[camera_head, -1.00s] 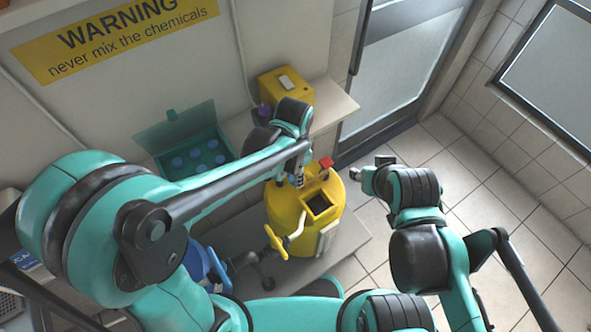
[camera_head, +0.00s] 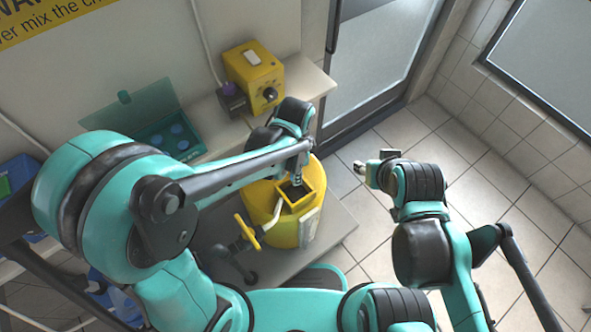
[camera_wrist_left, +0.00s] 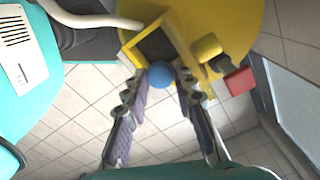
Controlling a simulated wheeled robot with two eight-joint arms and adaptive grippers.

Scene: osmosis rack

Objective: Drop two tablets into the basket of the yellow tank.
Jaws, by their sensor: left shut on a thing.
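The yellow tank (camera_head: 262,205) stands on a grey platform, with the square dark opening of its basket (camera_head: 304,201) on top. My left gripper (camera_head: 297,178) is right at the basket's back edge in the head view. In the left wrist view, my left gripper (camera_wrist_left: 158,90) is shut on a round blue tablet (camera_wrist_left: 160,74), held between its fingertips. The tablet overlaps the near edge of the basket (camera_wrist_left: 182,42) there; its height above the rim is unclear. More blue tablets (camera_head: 178,131) sit in a teal case (camera_head: 150,103), partly behind my arm. My right gripper (camera_head: 374,165) looks open and empty, away from the tank.
A yellow pump box (camera_head: 254,66) with a black knob stands on the ledge behind the tank. In the wrist view, a red block (camera_wrist_left: 240,81) is beside the basket. Tiled floor is clear at right.

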